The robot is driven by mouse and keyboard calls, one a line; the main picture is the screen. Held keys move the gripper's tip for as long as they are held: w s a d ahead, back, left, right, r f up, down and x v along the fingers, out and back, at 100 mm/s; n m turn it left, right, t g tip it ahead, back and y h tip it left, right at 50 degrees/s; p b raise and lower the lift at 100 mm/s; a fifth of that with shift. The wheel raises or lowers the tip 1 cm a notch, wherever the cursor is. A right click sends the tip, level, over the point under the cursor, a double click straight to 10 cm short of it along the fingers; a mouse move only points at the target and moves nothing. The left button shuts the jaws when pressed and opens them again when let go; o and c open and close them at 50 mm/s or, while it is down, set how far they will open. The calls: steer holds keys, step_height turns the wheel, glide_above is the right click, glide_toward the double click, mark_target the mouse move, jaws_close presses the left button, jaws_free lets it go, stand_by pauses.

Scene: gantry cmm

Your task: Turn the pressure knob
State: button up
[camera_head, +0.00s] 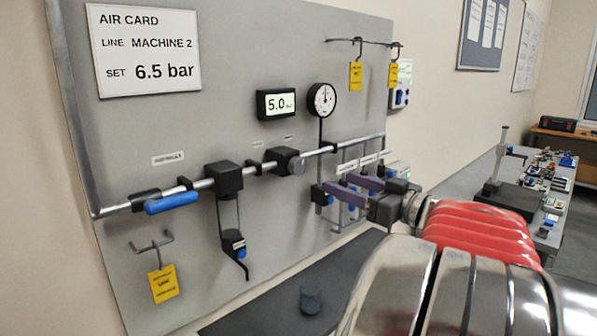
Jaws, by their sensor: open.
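The pressure knob seems to be the grey round knob (297,165) on the front of a black block (281,157) on the silver pipe, below the digital display (276,104). The display reads 5.0, and a round dial gauge (322,99) is to its right. A card (146,48) at upper left reads "SET 6.5 bar" for "MACHINE 2". My gripper (337,186) has two purple fingers pointing left, spread open with nothing seen between them. It is right of and below the knob, apart from it in the picture. The fingers partly cover small valves behind them.
A blue-handled valve (171,203) and a larger black unit (224,178) sit on the pipe further left. Yellow tags (163,283) hang from hooks. A dark cylinder (310,299) stands on the dark bench (265,318) below. A cluttered bench (540,230) is at right.

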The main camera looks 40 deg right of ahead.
mark_target(300, 169)
steer(key=w, duration=1.3)
steer(key=shift+w+a, duration=0.1)
steer(key=shift+a, duration=0.1)
steer(key=shift+c, duration=0.3)
steer(key=c, duration=1)
